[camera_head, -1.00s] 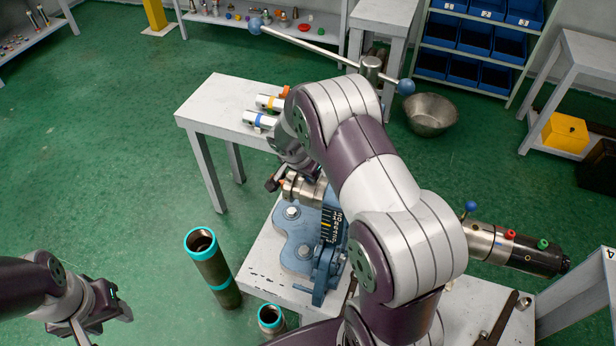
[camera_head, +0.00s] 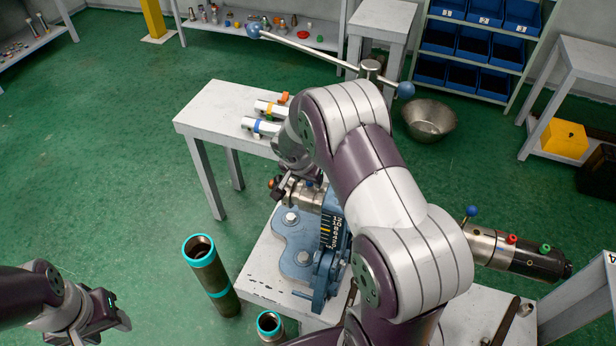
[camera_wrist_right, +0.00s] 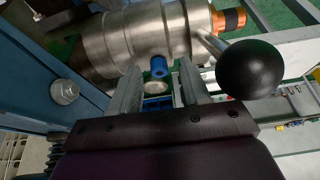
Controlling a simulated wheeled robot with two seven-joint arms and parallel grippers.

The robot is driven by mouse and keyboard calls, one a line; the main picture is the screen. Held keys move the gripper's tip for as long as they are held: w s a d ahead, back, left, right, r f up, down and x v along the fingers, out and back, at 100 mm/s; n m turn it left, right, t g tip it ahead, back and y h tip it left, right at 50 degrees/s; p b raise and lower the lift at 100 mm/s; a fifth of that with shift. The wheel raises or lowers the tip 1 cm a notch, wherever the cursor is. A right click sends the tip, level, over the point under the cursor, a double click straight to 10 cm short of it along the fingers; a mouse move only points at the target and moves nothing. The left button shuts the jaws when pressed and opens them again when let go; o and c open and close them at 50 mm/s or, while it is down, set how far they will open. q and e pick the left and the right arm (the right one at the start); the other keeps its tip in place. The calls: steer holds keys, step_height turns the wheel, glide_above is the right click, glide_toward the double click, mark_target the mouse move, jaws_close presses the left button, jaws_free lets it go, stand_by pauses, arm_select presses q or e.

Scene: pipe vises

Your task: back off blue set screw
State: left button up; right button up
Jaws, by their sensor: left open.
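In the right wrist view a short blue set screw (camera_wrist_right: 158,68) with a pale round end stands out from the side of a steel cylinder (camera_wrist_right: 135,35). My right gripper (camera_wrist_right: 160,88) has its two fingers apart, one on each side of the screw, with a visible gap to it. In the head view my right arm hides most of this gripper, and the steel cylinder (camera_head: 304,196) shows clamped at the blue vise (camera_head: 296,250). My left gripper (camera_head: 112,318) is open and empty at the lower left, away from the vise.
A black ball handle (camera_wrist_right: 250,70) stands close right of my right fingers. A blue vise plate with a bolt (camera_wrist_right: 65,92) is at their left. A tall pipe with teal bands (camera_head: 212,275) stands beside the vise table. A white bench (camera_head: 215,108) is behind.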

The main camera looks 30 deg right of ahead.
steer(key=b+v, duration=0.2)
steer(key=v, duration=1)
steer(key=shift+r, duration=0.3)
steer(key=shift+s+a, duration=0.1)
